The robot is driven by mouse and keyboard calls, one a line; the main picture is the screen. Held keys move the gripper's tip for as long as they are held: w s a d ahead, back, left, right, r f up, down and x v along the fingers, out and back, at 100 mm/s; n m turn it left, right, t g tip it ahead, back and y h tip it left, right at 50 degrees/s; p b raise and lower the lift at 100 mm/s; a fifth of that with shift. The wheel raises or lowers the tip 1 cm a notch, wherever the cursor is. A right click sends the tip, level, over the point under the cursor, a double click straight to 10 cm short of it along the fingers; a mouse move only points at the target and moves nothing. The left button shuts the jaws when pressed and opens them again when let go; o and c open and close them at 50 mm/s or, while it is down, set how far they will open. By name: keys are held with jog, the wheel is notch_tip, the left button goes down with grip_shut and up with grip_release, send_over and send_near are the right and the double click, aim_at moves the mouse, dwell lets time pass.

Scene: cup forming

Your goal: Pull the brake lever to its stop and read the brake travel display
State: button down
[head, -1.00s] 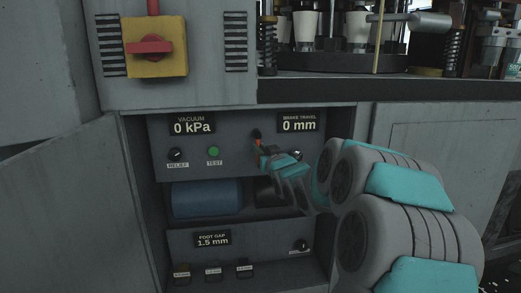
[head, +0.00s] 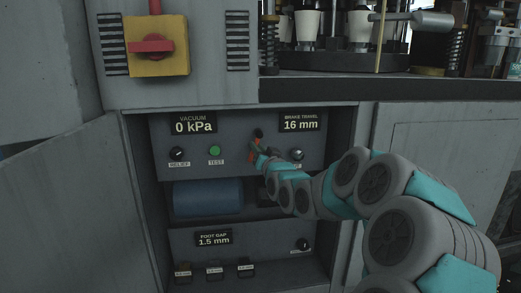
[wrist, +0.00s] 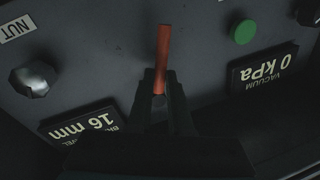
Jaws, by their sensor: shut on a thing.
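The brake lever (head: 254,148) shows as an orange-red shaft with a dark knob on the panel inside the open cabinet. In the wrist view the red lever shaft (wrist: 163,48) stands out beyond my fingers. My gripper (head: 260,156) is shut on the lever, and its dark fingers (wrist: 161,84) close around the shaft in the wrist view. The brake travel display (head: 299,123) reads 16 mm and also shows upside down in the wrist view (wrist: 80,125). My gripper and arm hide the lever's lower part in the head view.
The vacuum display (head: 193,124) reads 0 kPa, above a relief knob (head: 177,153) and a green test button (head: 214,151). A silver nut (head: 297,153) is right of the lever. A blue cylinder (head: 208,197) lies below. The foot gap display (head: 213,238) reads 1.5 mm.

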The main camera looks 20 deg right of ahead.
jog(key=m, duration=0.2)
jog(key=a+m+b, duration=0.1)
jog(key=m, duration=0.1)
jog(key=m+h, duration=0.1)
jog(key=shift+w+a+r+m+t, duration=0.2)
jog(key=shift+a+r+m+t, duration=0.1)
jog(key=shift+m, duration=0.1)
jog(key=shift+a+r+m+h+b, duration=0.15)
jog(key=shift+m+h+b, duration=0.1)
jog(key=shift+m, duration=0.35)
jog(key=shift+r+m+h+b, duration=0.15)
jog(key=shift+m+b, duration=0.05)
jog(key=shift+m, duration=0.4)
jog(key=shift+r+m, duration=0.1)
jog(key=shift+m, duration=0.2)
jog(key=shift+r, duration=0.15)
jog(key=c, duration=0.8)
grip_release()
jog(key=shift+w+a, duration=0.1)
jog(key=shift+a, duration=0.05)
jog(key=shift+c, duration=0.2)
jog(key=v, duration=0.8)
jog(key=shift+f+b, duration=0.2)
jog(key=shift+b, duration=0.1)
